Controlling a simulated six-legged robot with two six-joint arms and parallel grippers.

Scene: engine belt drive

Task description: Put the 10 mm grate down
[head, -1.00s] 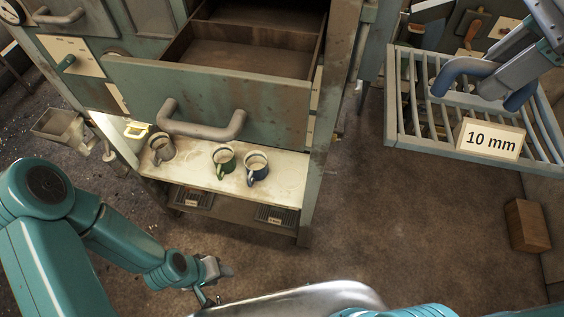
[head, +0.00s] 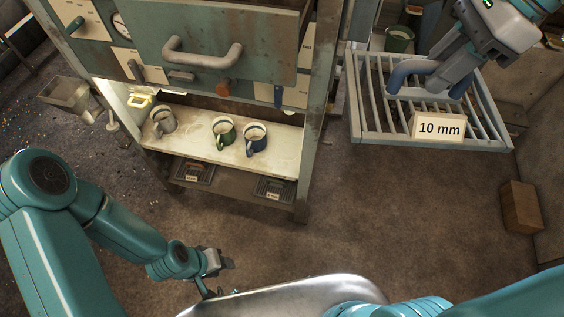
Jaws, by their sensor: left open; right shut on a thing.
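The 10 mm grate (head: 357,97) is a grey-green slatted frame with a white "10 mm" label on its front and a blue handle (head: 400,73). It shows at the upper right. My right gripper (head: 430,82) comes down from the top right and is shut on the blue handle. The grate appears held up, with floor visible below its front edge; whether anything supports its back is hidden. My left gripper (head: 217,271) is open and empty, low in the centre left, well away from the grate.
A cabinet has a large handled drawer front (head: 150,45). A brown block (head: 521,207) sits at right. The middle floor is clear.

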